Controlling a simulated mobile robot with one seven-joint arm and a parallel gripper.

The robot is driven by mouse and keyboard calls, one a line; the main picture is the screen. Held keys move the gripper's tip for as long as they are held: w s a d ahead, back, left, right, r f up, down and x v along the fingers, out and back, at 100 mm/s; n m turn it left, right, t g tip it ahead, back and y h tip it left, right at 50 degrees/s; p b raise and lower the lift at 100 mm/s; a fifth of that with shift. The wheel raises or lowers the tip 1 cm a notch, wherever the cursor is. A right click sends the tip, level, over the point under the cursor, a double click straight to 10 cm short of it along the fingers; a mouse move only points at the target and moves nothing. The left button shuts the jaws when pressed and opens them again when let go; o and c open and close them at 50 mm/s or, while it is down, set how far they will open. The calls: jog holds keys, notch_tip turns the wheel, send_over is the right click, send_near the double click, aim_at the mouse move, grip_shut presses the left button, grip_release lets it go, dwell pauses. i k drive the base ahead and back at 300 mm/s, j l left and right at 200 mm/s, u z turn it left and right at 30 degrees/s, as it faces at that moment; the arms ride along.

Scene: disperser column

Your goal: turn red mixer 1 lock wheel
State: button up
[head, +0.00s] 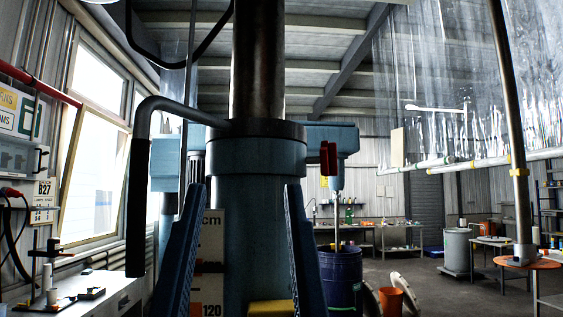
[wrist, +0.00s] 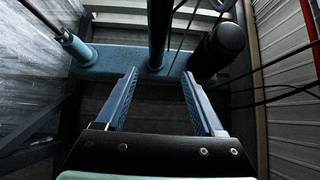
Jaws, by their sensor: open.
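A blue disperser column (head: 255,170) with a dark shaft rising from it stands in the middle of the head view. A small red part (head: 328,157), seen nearly edge-on, sits at the right side of its collar. It looks like the lock wheel, but I cannot tell for certain. My gripper (head: 243,190) points upward in front of the column, with its two blue ridged fingers apart and nothing between them. The red part is to the right of the fingertips and a little higher in the picture. In the wrist view my gripper (wrist: 161,74) is also open and empty, and no red wheel is clear.
A grey bent lever with a black grip (head: 138,205) stands out left of the column. In the wrist view, a blue beam (wrist: 120,62) and a black cylinder (wrist: 218,52) lie beyond the fingers. A dark blue drum (head: 341,280) and orange bucket (head: 397,295) stand at right.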

aim_at(328, 160)
jog(key=l, duration=1.05)
jog(key=i+l+z, duration=0.15)
jog(key=i, duration=0.25)
jog(key=i+l+z, duration=0.15)
jog(key=i, duration=0.3)
jog(key=i+l+z, duration=0.15)
jog(key=i, duration=0.3)
